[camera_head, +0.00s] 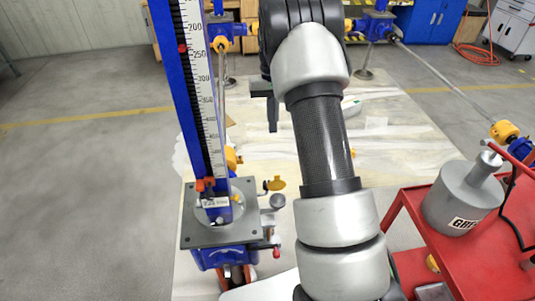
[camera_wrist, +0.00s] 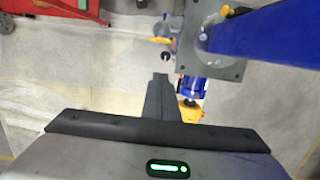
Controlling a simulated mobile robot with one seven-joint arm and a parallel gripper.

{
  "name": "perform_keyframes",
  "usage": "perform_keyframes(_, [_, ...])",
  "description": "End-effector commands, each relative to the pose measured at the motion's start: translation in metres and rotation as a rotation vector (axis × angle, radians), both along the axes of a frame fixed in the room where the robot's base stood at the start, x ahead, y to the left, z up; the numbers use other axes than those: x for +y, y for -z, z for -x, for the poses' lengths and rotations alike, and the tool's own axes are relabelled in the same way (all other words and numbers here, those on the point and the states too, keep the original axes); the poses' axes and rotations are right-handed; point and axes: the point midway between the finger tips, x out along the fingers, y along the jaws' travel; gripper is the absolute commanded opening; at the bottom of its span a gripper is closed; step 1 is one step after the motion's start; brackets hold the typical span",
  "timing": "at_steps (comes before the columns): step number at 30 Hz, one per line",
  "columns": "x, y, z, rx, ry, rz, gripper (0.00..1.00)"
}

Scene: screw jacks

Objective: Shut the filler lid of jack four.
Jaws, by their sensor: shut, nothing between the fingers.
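The nearest jack, with a grey top plate (camera_head: 190,233) and a tall blue column with a white scale, stands left of my arm. Its small label (camera_head: 215,202) is too blurred to read, so I cannot confirm it is jack four. A yellow filler lid (camera_head: 275,184) sits at the plate's right side, apparently raised beside a grey cup (camera_head: 278,201). The yellow lid also shows in the wrist view (camera_wrist: 160,40), beside the plate. My gripper (camera_head: 272,128) is above and beyond the lid, apart from it. In the wrist view my gripper (camera_wrist: 161,78) is shut and empty, pointing toward the lid.
A red cart (camera_head: 400,215) with a grey canister (camera_head: 462,200) stands on the right. A red-tipped lever (camera_head: 276,252) is below the cup. Other blue jacks (camera_head: 375,25) with shafts stand behind. Pale sheeting covers the floor; the left floor is clear.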

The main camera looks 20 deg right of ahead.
Motion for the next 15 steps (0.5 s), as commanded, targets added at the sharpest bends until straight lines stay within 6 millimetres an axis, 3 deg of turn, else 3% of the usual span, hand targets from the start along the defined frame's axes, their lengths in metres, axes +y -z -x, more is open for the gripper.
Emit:
perform_keyframes(1, [-0.004, 0.016, -0.003, 0.016, 0.002, 0.0, 0.0])
perform_keyframes(10, [-0.006, 0.054, -0.002, 0.041, 0.004, 0.0, 0.0])
perform_keyframes(15, [-0.005, 0.089, 0.004, 0.04, 0.004, 0.0, 0.0])
